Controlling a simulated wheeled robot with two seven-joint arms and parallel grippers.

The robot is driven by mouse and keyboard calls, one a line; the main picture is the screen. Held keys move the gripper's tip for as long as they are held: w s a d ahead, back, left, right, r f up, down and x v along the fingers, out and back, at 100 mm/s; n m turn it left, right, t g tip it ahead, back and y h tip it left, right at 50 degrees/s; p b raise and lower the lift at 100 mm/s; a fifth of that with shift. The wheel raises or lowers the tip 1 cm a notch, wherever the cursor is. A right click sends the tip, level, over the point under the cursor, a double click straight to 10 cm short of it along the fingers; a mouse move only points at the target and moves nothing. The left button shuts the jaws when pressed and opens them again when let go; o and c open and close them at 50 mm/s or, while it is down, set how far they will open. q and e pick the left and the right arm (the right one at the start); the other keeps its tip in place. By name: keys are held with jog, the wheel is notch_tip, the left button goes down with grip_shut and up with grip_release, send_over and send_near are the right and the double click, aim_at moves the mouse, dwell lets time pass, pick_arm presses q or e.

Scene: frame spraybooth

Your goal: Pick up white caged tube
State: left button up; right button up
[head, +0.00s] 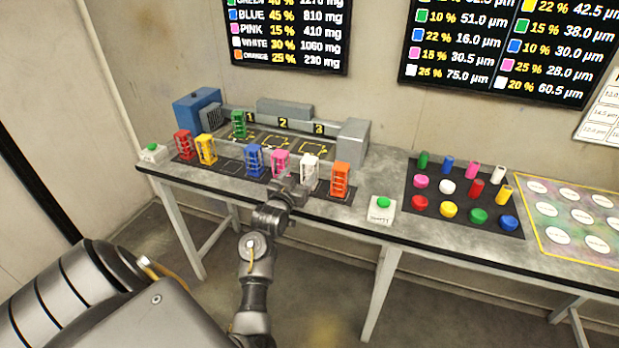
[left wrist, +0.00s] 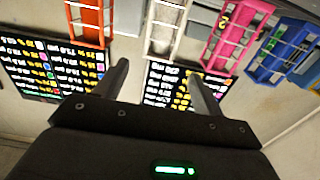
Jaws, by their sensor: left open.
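The white caged tube (head: 309,168) stands upright on the black mat at the bench's front, between the pink caged tube (head: 280,163) and the orange caged tube (head: 340,180). My left gripper (head: 290,188) is just in front of the white and pink ones. In the left wrist view, which looks upside down, the white caged tube (left wrist: 167,28) lies beyond the fingertips, roughly between them in direction. The left gripper (left wrist: 158,78) is open with nothing between its fingers. My right gripper is not in view.
Blue (head: 254,160), yellow (head: 206,148) and red (head: 184,144) caged tubes stand left along the row. A green one (head: 239,124) stands in the machine (head: 285,112) behind. A green button box (head: 382,207) sits to the right, before a dark mat (head: 410,175) of coloured pieces.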

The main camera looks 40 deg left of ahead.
aim_at(311, 157)
pick_arm(q)
jog(key=p+x, duration=0.1)
jog(key=x, duration=0.4)
jog(key=shift+w+a, duration=0.1)
jog(key=shift+w, duration=0.35)
jog(key=p+x, duration=0.1)
jog(key=x, duration=0.4)
jog(key=shift+p, duration=0.3)
grip_shut()
